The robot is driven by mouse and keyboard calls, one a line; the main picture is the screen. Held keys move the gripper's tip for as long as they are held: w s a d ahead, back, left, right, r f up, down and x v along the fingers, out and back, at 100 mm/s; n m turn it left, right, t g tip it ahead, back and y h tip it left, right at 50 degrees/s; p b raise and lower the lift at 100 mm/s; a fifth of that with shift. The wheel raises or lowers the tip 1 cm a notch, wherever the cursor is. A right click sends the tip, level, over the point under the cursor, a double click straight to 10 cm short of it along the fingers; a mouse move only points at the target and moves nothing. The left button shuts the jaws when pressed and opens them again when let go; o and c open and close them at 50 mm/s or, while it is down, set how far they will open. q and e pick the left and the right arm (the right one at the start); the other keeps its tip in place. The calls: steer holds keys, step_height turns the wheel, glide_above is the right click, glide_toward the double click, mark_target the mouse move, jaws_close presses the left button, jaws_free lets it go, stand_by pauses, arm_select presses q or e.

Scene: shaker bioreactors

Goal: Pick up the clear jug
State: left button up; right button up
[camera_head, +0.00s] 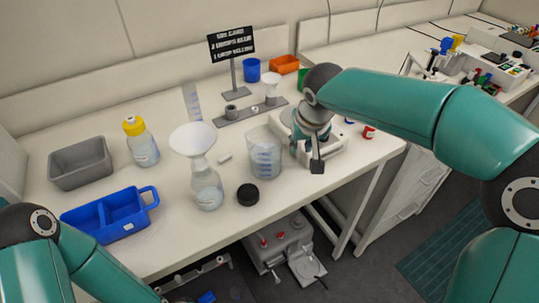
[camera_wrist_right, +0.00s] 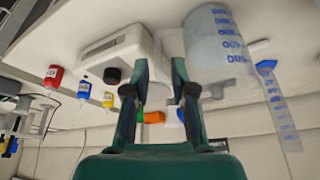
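The clear jug (camera_head: 265,155) stands upright on the white bench near its front edge, with blue graduation marks on its side. In the right wrist view the jug (camera_wrist_right: 218,45) is large, at the upper right, beside the fingers and not between them. My right gripper (camera_head: 316,160) is just right of the jug in the head view, pointing down. In the wrist view its two fingers (camera_wrist_right: 160,75) are apart with nothing held between them. My left arm shows at the lower left, but its gripper is out of view.
A flask with a white funnel (camera_head: 205,180) stands left of the jug, and a black cap (camera_head: 248,194) lies in front. A white device (camera_head: 332,150) is behind my right gripper. A blue caddy (camera_head: 112,214), grey bin (camera_head: 80,163) and yellow-capped bottle (camera_head: 141,142) stand further left.

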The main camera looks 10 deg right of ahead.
mark_target(299, 153)
steer(key=p+x, duration=0.1)
steer(key=x, duration=0.4)
steer(key=shift+s, duration=0.1)
jaws_close()
